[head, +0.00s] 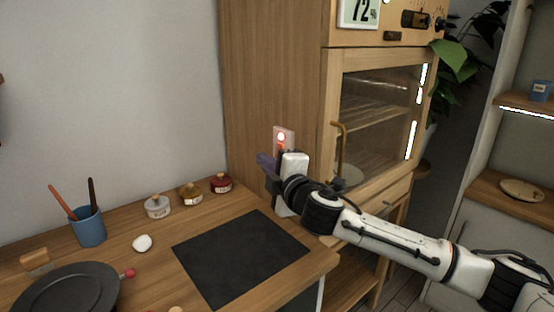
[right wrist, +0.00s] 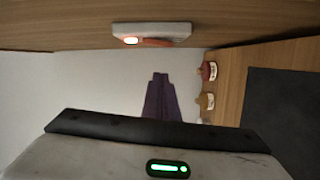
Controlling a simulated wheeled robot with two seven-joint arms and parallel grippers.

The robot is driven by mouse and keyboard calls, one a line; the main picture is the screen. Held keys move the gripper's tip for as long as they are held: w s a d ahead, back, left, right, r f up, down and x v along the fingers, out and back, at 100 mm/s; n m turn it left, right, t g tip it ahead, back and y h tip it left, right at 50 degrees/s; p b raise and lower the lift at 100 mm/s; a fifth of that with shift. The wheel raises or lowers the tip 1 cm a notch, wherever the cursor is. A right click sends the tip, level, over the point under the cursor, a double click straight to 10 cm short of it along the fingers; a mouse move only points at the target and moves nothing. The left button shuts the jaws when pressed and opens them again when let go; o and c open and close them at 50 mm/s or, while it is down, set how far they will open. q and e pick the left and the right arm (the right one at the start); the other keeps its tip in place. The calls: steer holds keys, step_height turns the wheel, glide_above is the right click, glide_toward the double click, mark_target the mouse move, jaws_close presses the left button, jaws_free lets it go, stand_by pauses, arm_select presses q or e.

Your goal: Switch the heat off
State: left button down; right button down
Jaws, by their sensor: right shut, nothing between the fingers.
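A pale switch plate (head: 282,136) with a glowing red-orange light is fixed to the side of the wooden cabinet. In the right wrist view the plate (right wrist: 152,31) is at the top, with a lit lamp at its left and a reddish lever beside it. My right gripper (head: 265,162) is just in front of and below the switch, its purple fingers shut and empty. In the right wrist view the fingers (right wrist: 160,78) show below the plate, apart from it in the picture. The gripper hides the lower part of the switch in the head view. My left gripper is not in view.
The cabinet's glass door (head: 375,110) has a brass handle; a display (head: 359,11) reading 72% sits above. On the table are a black mat (head: 240,255), three small lidded jars (head: 191,193), a white lump (head: 142,243), a blue cup (head: 88,227) and a dark pan (head: 68,290).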

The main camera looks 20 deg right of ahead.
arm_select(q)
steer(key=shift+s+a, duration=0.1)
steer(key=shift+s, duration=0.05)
arm_select(e)
steer(key=d, duration=0.2)
steer(key=w+d, duration=0.1)
steer(key=shift+d+f, duration=0.2)
steer(key=shift+f, duration=0.05)
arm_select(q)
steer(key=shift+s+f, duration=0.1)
